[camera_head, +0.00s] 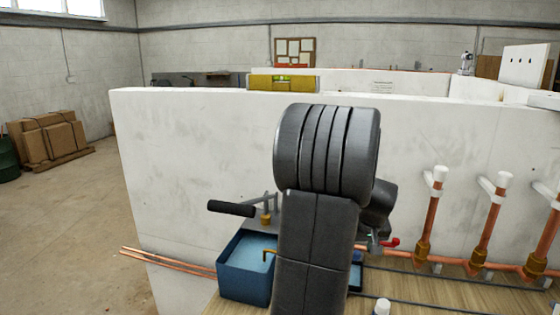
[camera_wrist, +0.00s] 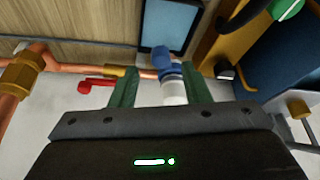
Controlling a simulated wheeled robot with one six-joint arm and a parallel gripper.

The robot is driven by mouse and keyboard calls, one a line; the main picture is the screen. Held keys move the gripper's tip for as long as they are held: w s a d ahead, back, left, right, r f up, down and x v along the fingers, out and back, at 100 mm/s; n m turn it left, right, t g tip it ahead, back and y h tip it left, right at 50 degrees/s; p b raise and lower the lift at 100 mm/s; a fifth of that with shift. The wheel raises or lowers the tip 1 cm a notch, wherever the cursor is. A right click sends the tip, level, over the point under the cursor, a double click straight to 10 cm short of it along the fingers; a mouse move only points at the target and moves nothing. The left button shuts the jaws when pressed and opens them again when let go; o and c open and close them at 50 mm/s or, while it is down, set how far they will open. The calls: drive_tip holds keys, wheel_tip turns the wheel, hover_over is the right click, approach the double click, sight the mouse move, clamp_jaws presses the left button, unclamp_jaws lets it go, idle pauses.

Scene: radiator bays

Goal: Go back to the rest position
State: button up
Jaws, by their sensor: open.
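My gripper (camera_wrist: 160,85) shows in the wrist view, its two green fingers spread apart. A small fitting with a blue top and a white lower part (camera_wrist: 174,92) shows between the fingers. I cannot tell whether the fingers touch it. A red-handled valve (camera_wrist: 97,86) is to the left of the fingers, by a horizontal copper pipe. In the head view the gripper is hidden behind my own dark arm, which stands in the middle. The red valve handle (camera_head: 391,243) shows just right of the arm.
A white partition wall (camera_head: 190,150) stands behind the wooden bench top (camera_head: 420,295). A blue bin (camera_head: 243,270) and a black-handled tool (camera_head: 232,208) are left of my arm. Upright copper pipes (camera_head: 431,215) with white caps are on the right. Open floor (camera_head: 70,230) lies at the left.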

drive_tip(key=x, duration=0.3)
drive_tip(key=shift+f, duration=0.15)
drive_tip(key=shift+s+a+m+h, duration=0.1)
drive_tip(key=shift+a+m+h, duration=0.55)
drive_tip(key=shift+m, duration=0.65)
drive_tip(key=shift+a, duration=0.2)
